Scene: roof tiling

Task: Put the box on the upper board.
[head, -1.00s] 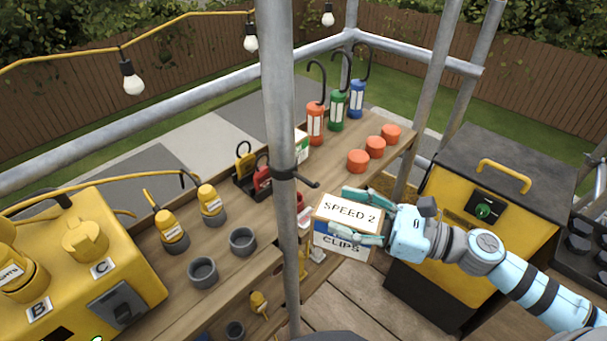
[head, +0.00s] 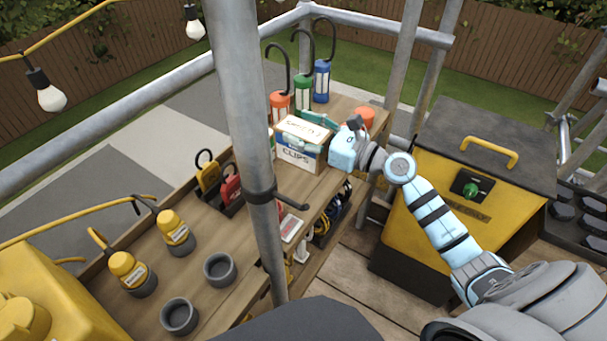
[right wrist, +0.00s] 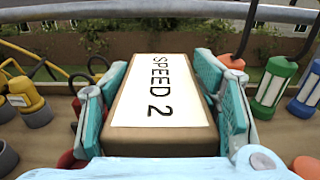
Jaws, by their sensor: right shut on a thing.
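The box (head: 301,148), brown with a white top label and a blue and white "CLIPS" side, is at the far part of the upper board (head: 205,255). My right gripper (head: 310,133) is shut on the box, with one finger on each side of it. In the right wrist view the box (right wrist: 160,105) shows its "SPEED 2" label between the teal fingers. The box is over the board; I cannot tell whether its underside touches it. My left gripper is not in view.
Red, green and blue lanterns (head: 302,93) stand behind the box. An orange cap (head: 366,117) is close to its right. Yellow and red padlocks (head: 230,184) are to its left. A scaffold pole (head: 243,120) rises in front of the board. Grey cups (head: 220,269) stand nearer.

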